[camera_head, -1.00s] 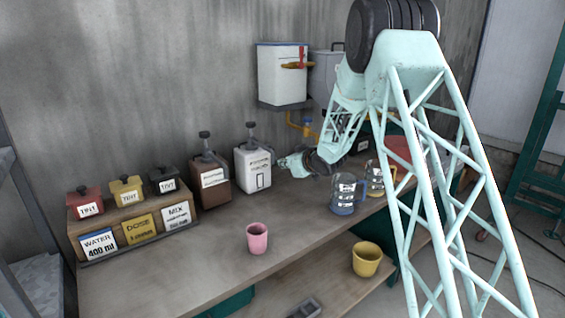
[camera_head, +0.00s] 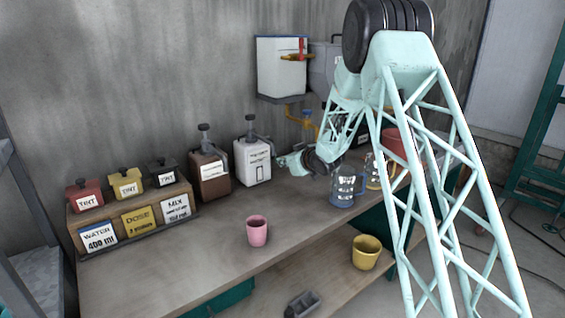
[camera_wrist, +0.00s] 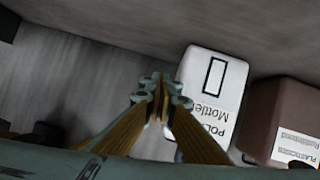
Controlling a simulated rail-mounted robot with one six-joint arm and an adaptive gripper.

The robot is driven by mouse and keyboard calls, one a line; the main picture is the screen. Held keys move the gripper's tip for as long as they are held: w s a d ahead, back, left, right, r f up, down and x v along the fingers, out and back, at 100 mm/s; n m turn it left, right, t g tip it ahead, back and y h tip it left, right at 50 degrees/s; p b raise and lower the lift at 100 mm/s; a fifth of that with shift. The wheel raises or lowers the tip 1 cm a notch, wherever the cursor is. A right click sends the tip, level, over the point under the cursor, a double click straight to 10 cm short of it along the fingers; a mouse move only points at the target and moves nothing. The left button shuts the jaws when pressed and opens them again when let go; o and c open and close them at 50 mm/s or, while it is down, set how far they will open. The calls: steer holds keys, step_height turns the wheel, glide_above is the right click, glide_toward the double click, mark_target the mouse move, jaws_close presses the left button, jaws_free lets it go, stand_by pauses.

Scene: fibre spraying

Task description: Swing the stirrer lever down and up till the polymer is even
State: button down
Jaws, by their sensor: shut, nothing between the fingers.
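The white polymer dispenser (camera_head: 254,162) stands upright on the bench near the wall, with a grey pump top and a small dark-framed window on its front. In the wrist view the polymer dispenser (camera_wrist: 212,85) appears upside down, its label reading "Mottled". My gripper (camera_head: 280,161) is just right of it, low beside its body. In the wrist view my gripper (camera_wrist: 160,88) is shut and empty, its tips close to the dispenser's side. I cannot make out the stirrer lever clearly in either view. The state of the polymer inside is too small to tell.
The brown plasticizer dispenser (camera_head: 210,176) stands left of the polymer. A blue-tinted jug (camera_head: 343,187) is right of my gripper. A pink cup (camera_head: 257,231) stands at the front, a yellow cup (camera_head: 365,252) lower down. A white tank (camera_head: 281,65) hangs on the wall. The front-left bench is clear.

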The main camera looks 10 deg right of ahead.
steer(key=s+d+r+p, duration=0.1)
steer(key=s+d, duration=0.1)
steer(key=s, duration=0.4)
steer(key=s+d+p, duration=0.1)
steer(key=s+d, duration=0.1)
steer(key=s, duration=0.4)
steer(key=shift+d+r, duration=0.35)
steer(key=shift+r, duration=0.05)
steer(key=shift+s, duration=0.1)
